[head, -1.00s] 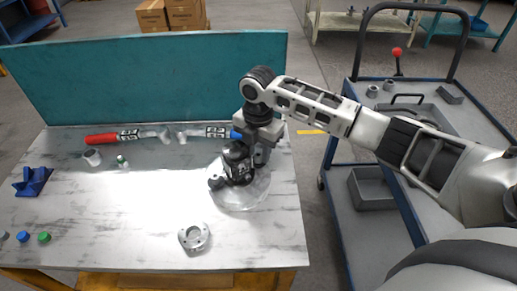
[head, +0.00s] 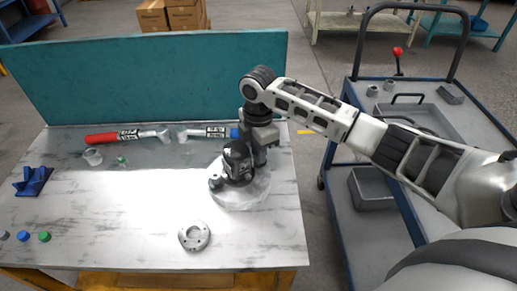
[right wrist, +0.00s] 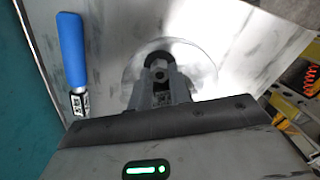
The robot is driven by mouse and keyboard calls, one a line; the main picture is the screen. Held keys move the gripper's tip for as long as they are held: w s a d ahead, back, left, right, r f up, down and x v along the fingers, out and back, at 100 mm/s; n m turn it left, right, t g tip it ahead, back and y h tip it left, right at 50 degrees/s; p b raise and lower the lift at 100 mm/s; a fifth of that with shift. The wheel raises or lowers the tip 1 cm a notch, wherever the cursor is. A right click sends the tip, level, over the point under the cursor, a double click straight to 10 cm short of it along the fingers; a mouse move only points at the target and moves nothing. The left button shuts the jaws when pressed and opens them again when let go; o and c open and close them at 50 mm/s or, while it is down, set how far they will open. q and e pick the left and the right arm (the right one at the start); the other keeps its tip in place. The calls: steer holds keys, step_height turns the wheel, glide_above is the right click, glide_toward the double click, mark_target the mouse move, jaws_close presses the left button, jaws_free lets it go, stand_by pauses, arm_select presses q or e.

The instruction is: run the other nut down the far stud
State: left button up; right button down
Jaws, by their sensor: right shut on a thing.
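The dark hydraulic motor (head: 238,160) stands on a round, clear-looking plate (head: 240,197) near the right end of the bench. My right gripper (head: 260,160) points down at the motor's far right side. In the right wrist view its two fingers (right wrist: 161,80) are closed around a small grey nut (right wrist: 160,72) above the motor (right wrist: 158,58). The far stud is hidden, and I cannot tell how far down the nut sits. My left gripper is in neither current view.
A grey flange ring (head: 194,237) lies in front of the motor. A red-handled tool (head: 102,139) and a blue-handled tool (right wrist: 72,50) lie along the back, before the teal panel (head: 150,80). A blue cart (head: 400,150) stands right.

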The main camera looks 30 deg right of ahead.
steer(key=m, duration=0.4)
steer(key=shift+m, duration=0.3)
steer(key=c, duration=1.5)
jaws_free()
steer(key=n, duration=1)
